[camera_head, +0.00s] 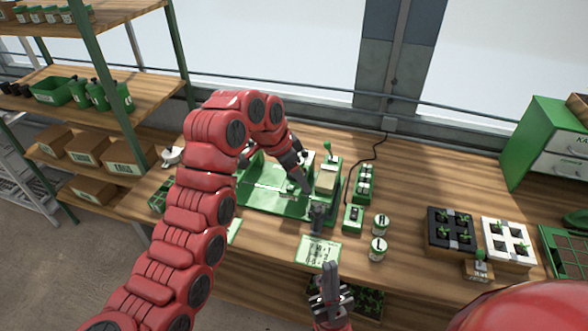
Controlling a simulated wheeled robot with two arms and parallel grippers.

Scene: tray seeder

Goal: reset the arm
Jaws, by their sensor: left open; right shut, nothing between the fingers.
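My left arm, red and segmented, rises from the bottom left and bends over the green tray seeder (262,203) on the wooden bench. Its dark gripper (313,204) is open, pointing down at the right part of the seeder. I cannot tell whether it touches anything. My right gripper (329,270) is shut and empty, pointing up near the bench's front edge, just below a printed card (318,251). The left arm hides part of the seeder and of the bench's left side.
A lever unit (329,174) stands at the seeder's right end. Two labelled cans (378,249) stand to its right. A black tray (451,230) and a white tray (508,241) with seedlings sit farther right. Shelves (103,88) with boxes are left. Bench between cans and trays is clear.

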